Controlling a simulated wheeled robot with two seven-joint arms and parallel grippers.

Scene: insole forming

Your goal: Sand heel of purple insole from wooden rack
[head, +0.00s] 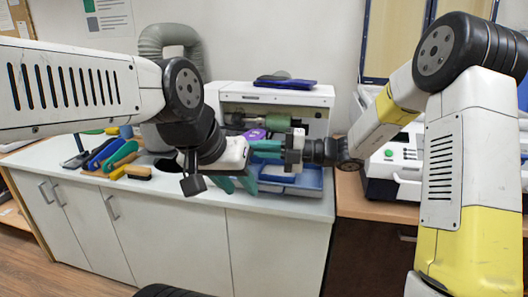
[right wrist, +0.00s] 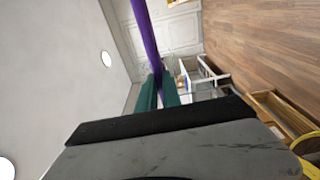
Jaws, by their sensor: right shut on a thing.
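The purple insole (head: 255,134) is in front of the white sanding machine (head: 312,97), left of its green roller (head: 278,122). I cannot tell whether it touches the roller. My right gripper (head: 265,150) points left with its green fingers shut on the insole. In the right wrist view the insole (right wrist: 146,35) shows as a thin purple strip, edge-on between the fingers (right wrist: 158,92). My left gripper (head: 235,184) hangs over the counter's front, left of the right gripper, its green fingers apart and empty. The wooden rack cannot be made out clearly.
A blue tray (head: 308,180) is under the roller. A white machine with buttons (head: 395,165) stands at right.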

